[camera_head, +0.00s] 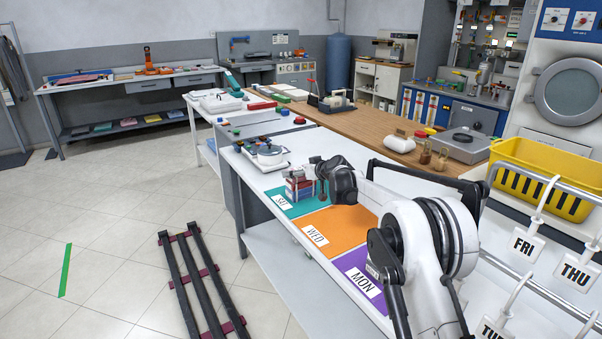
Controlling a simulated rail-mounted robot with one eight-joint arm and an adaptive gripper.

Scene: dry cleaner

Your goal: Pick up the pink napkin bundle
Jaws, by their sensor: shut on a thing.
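The wrist hides part of the bundle's right side. I cannot tell whether the bundle rests on the mat or is slightly raised.
The orange WED mat (340,229) and purple MON mat (362,272) lie nearer along the table. A yellow basket (540,178) and day-tagged rails are at right.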

